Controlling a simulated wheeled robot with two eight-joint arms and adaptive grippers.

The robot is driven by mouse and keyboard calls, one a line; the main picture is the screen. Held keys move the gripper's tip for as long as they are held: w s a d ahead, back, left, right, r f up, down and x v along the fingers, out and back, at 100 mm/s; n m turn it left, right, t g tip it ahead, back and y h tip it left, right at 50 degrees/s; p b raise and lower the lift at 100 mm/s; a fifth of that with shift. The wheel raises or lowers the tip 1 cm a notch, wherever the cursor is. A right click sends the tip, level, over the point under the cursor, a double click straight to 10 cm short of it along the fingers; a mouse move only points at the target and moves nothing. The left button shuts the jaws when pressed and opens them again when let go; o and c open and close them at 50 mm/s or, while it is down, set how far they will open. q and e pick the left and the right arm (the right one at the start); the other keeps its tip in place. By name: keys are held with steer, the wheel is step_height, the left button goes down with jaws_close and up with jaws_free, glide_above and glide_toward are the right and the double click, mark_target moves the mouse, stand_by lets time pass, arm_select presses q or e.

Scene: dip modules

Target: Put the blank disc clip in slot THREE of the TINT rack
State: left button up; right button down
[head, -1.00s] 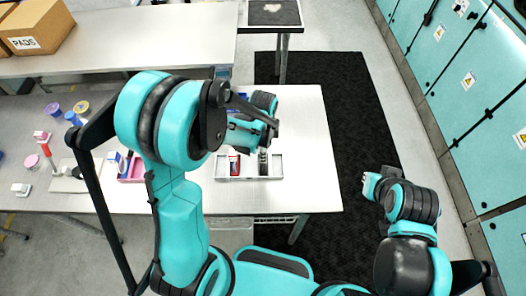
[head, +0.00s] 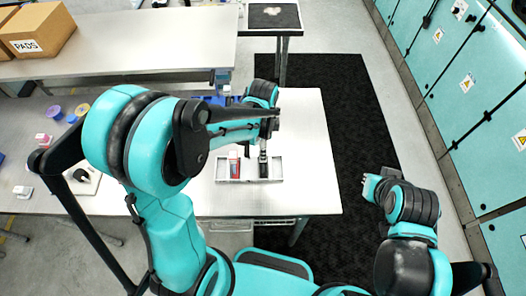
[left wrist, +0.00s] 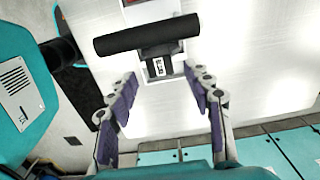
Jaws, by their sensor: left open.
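In the head view a pale divided tray (head: 276,180) lies on the near table. A red-and-white piece (head: 234,166) stands in its left part and a dark piece (head: 263,171) in its right part. My left gripper (head: 263,150) is just above the dark piece. In the left wrist view my left gripper (left wrist: 165,103) is open. A black bar-topped piece (left wrist: 145,36) with a small white label shows ahead of its fingers, apparently not gripped. I cannot read the label or make out a TINT rack. My right gripper (head: 371,187) hangs at the right, its fingers unclear.
The table (head: 318,150) is bare right of the tray. A cardboard box (head: 38,32) marked PADS stands on the back bench. Teal cabinets (head: 450,60) line the right.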

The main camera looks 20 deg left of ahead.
arm_select(q)
step_height(320, 180, up, 7)
steer(key=s+a+r+n+t, duration=0.2)
steer(key=s+r+n+t, duration=0.1)
steer(key=s+n, duration=0.2)
steer(key=s+a+r+n+t, duration=0.2)
steer(key=s+r+n+t, duration=0.2)
steer(key=n, duration=0.5)
steer(key=shift+s+a+n+p, duration=0.35)
steer(key=shift+s+n+p, duration=0.1)
steer(key=shift+s, duration=0.2)
step_height(320, 180, down, 18)
steer(key=b, duration=1.8)
